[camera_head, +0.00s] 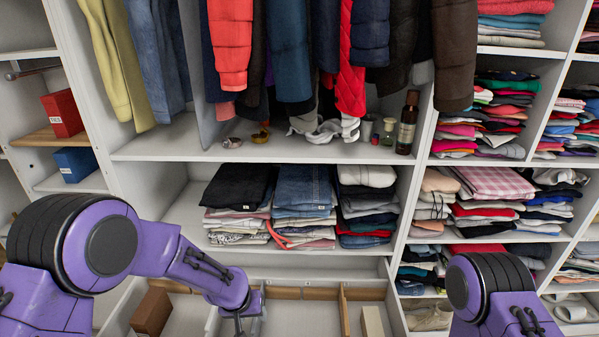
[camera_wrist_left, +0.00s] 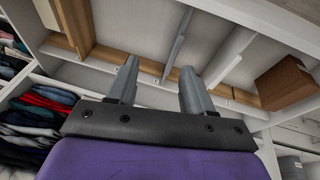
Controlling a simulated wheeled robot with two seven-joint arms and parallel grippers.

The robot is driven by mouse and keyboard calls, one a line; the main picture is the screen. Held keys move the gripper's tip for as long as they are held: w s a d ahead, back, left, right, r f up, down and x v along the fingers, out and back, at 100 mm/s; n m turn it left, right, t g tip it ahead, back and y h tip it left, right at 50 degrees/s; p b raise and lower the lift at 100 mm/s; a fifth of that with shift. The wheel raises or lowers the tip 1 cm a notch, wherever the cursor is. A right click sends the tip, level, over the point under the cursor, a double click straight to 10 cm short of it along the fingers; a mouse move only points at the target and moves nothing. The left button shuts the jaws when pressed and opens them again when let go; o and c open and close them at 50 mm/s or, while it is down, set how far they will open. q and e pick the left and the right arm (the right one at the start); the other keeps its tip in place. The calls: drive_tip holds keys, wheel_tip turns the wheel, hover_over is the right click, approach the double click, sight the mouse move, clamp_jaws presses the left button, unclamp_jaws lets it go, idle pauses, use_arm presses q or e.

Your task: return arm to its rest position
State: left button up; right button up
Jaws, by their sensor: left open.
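My left arm, purple with black joints, reaches in from the lower left in the head view. My left gripper (camera_head: 240,326) points down over the open drawer area at the bottom of the shelving, partly cut off by the frame edge. In the left wrist view the gripper (camera_wrist_left: 160,68) is open, with its two grey fingers apart and nothing between them. Part of my right arm shows at the lower right of the head view; its gripper is out of the frame.
The drawer holds a brown box (camera_head: 151,311), also in the wrist view (camera_wrist_left: 285,83), and a pale block (camera_head: 372,322). Folded jeans (camera_head: 302,188) and other clothes fill the shelves above. A dark bottle (camera_head: 407,124) stands under hanging garments. Red (camera_head: 62,113) and blue (camera_head: 75,164) boxes sit left.

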use_arm(q)
drive_tip(key=s+a+f, duration=0.1)
drive_tip(key=s+f+n+t+b, duration=0.1)
drive_tip(key=f, duration=0.1)
drive_tip(key=s+a+f+n+t, duration=0.1)
drive_tip(key=f, duration=0.1)
drive_tip(key=shift+a+f+b, duration=0.25)
drive_tip(key=shift+a+b, duration=0.05)
drive_tip(key=shift+a, duration=0.05)
drive_tip(key=s+a+f+n+y+b, duration=0.1)
drive_tip(key=s+a+f+b, duration=0.1)
drive_tip(key=s+a+f, duration=0.3)
drive_tip(key=s+a+f+n+g+y+b, duration=0.1)
drive_tip(key=s+a+f, duration=0.4)
drive_tip(key=s, duration=0.9)
drive_tip(key=s+a+f+n+y+b, duration=0.2)
drive_tip(key=s+a+f+b, duration=0.3)
drive_tip(key=s, duration=0.4)
drive_tip(key=shift+s+f+g+y, duration=0.3)
drive_tip(key=shift+s+g+y, duration=0.1)
drive_tip(key=shift+y, duration=0.1)
